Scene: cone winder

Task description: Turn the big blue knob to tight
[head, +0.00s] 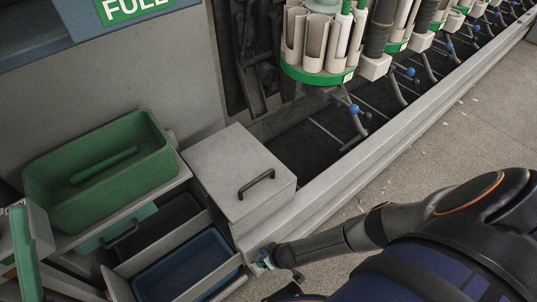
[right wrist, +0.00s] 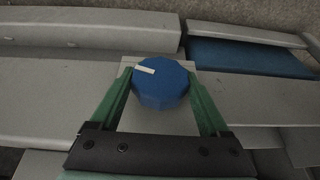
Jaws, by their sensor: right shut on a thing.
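The big blue knob (right wrist: 160,88) is in the middle of the right wrist view, on a pale grey plate. Its white pointer mark (right wrist: 145,70) lies at the upper left of its face. My right gripper (right wrist: 160,80) has its two green fingers on the left and right sides of the knob, shut on it. In the head view my right gripper (head: 265,259) is at the front corner of the machine, low in the picture. The knob is too small and covered to make out there. No tight marking is legible.
A grey box with a dark handle (head: 256,184) stands just behind my right gripper. A blue bin (head: 190,268) and a green tub (head: 98,160) are to the left. The machine's long rail (head: 345,180) runs to the upper right, with open floor (head: 440,140) beside it.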

